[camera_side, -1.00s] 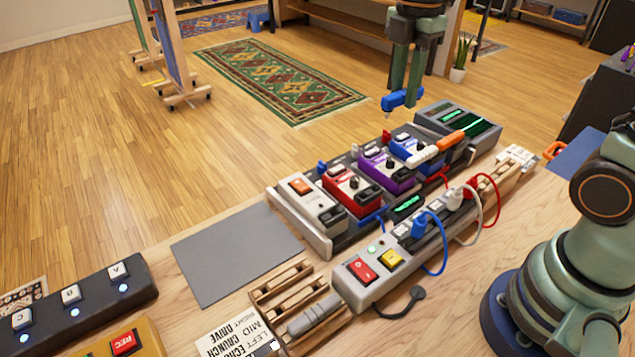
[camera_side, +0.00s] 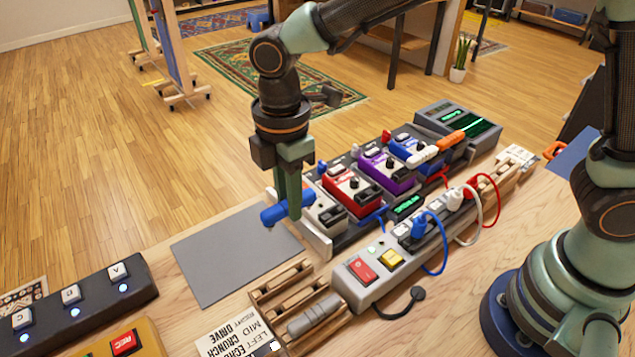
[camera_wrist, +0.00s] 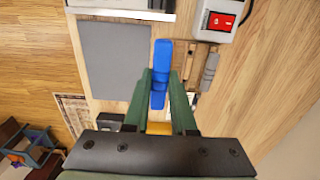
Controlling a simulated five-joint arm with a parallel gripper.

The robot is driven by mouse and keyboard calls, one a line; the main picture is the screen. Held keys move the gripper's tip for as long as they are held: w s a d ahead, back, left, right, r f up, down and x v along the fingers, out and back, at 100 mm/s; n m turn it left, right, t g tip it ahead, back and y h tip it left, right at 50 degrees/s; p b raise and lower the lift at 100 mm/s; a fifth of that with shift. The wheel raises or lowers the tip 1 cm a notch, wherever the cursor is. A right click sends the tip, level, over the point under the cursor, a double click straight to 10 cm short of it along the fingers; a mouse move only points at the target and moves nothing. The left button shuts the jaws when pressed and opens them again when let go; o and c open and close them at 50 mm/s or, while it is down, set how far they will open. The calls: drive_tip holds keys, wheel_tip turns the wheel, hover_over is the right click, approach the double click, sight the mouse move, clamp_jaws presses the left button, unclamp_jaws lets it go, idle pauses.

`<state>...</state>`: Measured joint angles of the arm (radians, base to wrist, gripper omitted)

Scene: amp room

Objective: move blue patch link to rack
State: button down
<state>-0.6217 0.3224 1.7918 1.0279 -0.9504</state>
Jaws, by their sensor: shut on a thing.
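The blue patch link (camera_side: 287,207) is a short blue bar with rounded ends. My gripper (camera_side: 290,205) is shut on it and holds it in the air, above the right edge of the grey mat, in the side view. In the wrist view the blue patch link (camera_wrist: 160,75) stands between my two green fingers (camera_wrist: 161,92). The wooden rack (camera_side: 262,296) has several slots and lies on the table to the right of and in front of the link. A grey link (camera_side: 314,316) lies in its front slot. In the wrist view the rack (camera_wrist: 194,62) shows just right of the link.
The grey mat (camera_side: 226,254) is bare. A row of pedals (camera_side: 350,187) stands behind the power strip (camera_side: 362,287), which has cables plugged in. A label card (camera_side: 240,338) lies beside the rack. A button box (camera_side: 75,306) is at the left.

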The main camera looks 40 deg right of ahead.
drive_tip(key=s+a+f, duration=0.2)
drive_tip(key=a+f, duration=0.1)
drive_tip(key=a, duration=0.1)
hover_over(282, 278)
drive_tip(key=shift+f, duration=3.25)
drive_tip(key=shift+f, duration=1)
drive_tip(key=shift+c, duration=1.3)
unclamp_jaws()
drive_tip(key=shift+r, duration=0.1)
wheel_tip(282, 278, up, 7)
idle(0.7)
